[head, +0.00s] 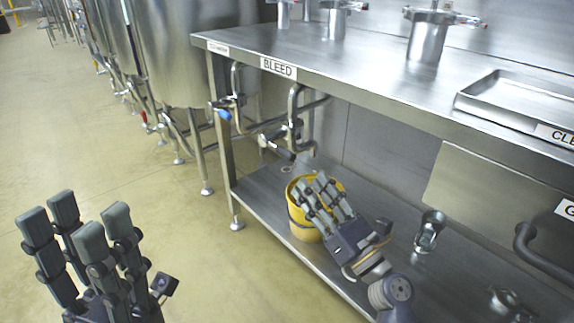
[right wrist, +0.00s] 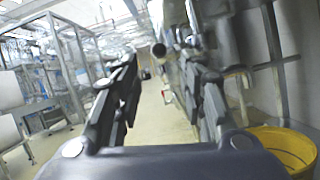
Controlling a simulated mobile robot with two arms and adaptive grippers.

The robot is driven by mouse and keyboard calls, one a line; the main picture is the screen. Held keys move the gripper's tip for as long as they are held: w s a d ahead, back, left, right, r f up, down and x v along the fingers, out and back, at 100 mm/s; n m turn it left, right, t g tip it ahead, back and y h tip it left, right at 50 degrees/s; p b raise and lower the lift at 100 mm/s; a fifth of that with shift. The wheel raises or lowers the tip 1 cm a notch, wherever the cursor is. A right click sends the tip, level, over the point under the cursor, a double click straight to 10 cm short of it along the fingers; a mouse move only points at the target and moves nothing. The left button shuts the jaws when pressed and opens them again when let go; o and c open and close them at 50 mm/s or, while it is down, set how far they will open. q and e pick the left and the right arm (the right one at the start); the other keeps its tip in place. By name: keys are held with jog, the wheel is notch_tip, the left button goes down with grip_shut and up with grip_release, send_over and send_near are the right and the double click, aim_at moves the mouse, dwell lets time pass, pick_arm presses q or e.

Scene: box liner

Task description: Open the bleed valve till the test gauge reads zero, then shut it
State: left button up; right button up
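A label reading BLEED (head: 278,67) is on the front edge of the steel bench. Below it, a pipe with a dark-handled valve (head: 277,148) hangs under the bench top; I cannot tell whether it is open or shut. A second valve with a blue handle (head: 222,113) is left of it, at the bench leg. I cannot make out a test gauge in either view. My right gripper (head: 318,188) is open and empty, in front of the yellow bucket and below the dark-handled valve, apart from it. My left gripper (head: 85,220) is open and empty at lower left, over the floor.
The yellow bucket (head: 297,222) stands on the bench's lower shelf (head: 262,195); it also shows in the right wrist view (right wrist: 290,148). A metal tray (head: 500,97) is on the bench top. Steel tanks (head: 195,50) stand behind at left. The floor at left is clear.

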aim_at(287, 154)
jog(key=x, duration=1)
jog(key=shift+w+a+r+b, duration=0.1)
jog(key=shift+w+a+b, duration=0.05)
jog(key=shift+b, duration=0.25)
grip_shut()
